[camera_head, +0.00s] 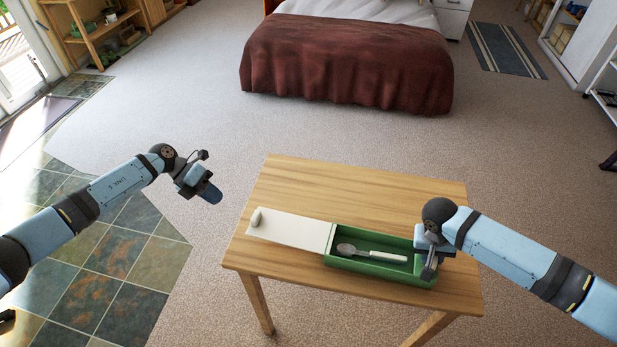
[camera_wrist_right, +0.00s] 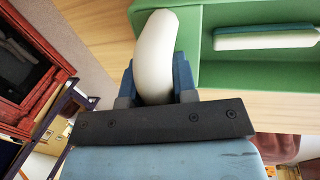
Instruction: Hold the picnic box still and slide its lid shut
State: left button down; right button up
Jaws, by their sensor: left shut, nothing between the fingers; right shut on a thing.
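The green picnic box (camera_head: 345,263) stands near the table's front edge. Its white lid (camera_head: 290,228) sticks out to the left, leaving the right part of the box open. A pale knob (camera_head: 256,217) is at the lid's left end. A spoon (camera_head: 372,254) lies inside the box. My right gripper (camera_head: 428,271) is at the box's right end; in the right wrist view it is shut on a cream rounded handle (camera_wrist_right: 157,45) beside the green wall (camera_wrist_right: 188,45). My left gripper (camera_head: 211,195) is shut and empty in the air, left of the table and apart from the lid.
The wooden table (camera_head: 340,189) is bare behind the box. Tiled floor (camera_head: 110,270) lies under my left arm. A bed with a dark red cover (camera_head: 345,62) stands well behind the table, with open carpet between them.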

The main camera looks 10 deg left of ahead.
aim_at(321, 236)
pick_arm(q)
jog(key=x, duration=0.6)
jog(key=d, duration=0.3)
jog(key=shift+s+d, duration=0.1)
jog(key=shift+d, duration=0.4)
jog(key=d, duration=0.7)
jog(key=s+d, duration=0.1)
jog(key=d, duration=1.3)
jog(key=shift+s+d, duration=0.15)
jog(key=shift+d, duration=0.15)
jog(key=shift+s+d+r, duration=0.1)
jog(key=shift+d, duration=0.35)
pick_arm(e)
jog(key=shift+a, duration=0.15)
